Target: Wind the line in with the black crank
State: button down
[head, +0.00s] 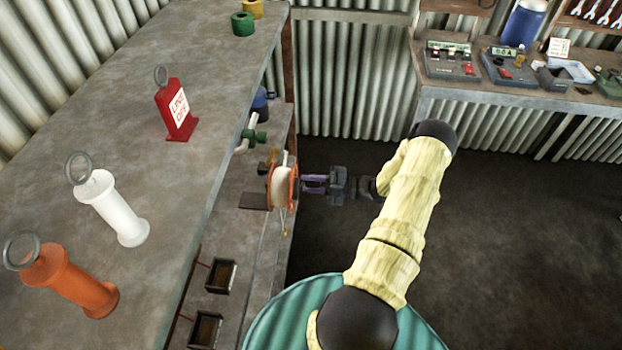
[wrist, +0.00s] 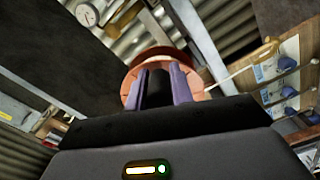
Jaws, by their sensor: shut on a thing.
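The reel (head: 283,187), with orange flanges and pale line wound on it, is mounted at the lower bench on the left in the head view. It also shows beyond my fingers in the wrist view (wrist: 130,78). My gripper (head: 314,183), with purple fingers, reaches the reel's right side. In the wrist view the fingers are shut on the black crank (wrist: 157,80), whose dark grip stands between them. The crank's arm is mostly hidden by the fingers. A pale strand of line (wrist: 232,76) runs off to the right of the reel in the wrist view.
A grey upper shelf (head: 140,170) holds a red tagged stand (head: 176,112), a white post (head: 115,210) and an orange post (head: 70,280). Green pipe fittings (head: 255,137) are behind the reel. Dark trays (head: 220,276) sit nearer. The floor to the right is clear.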

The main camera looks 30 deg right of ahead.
jog(key=m, duration=0.1)
jog(key=s+f+m, duration=0.1)
jog(key=m, duration=0.1)
jog(key=a+m, duration=0.1)
jog(key=m, duration=0.1)
jog(key=shift+s+f, duration=0.25)
jog(key=shift+f, duration=0.15)
jog(key=c, duration=1.2)
grip_release()
jog(key=b+v, duration=0.4)
jog(key=v, duration=1.3)
jog(key=shift+d+b, duration=0.15)
jog(key=shift+b, duration=0.25)
jog(key=shift+s, duration=0.25)
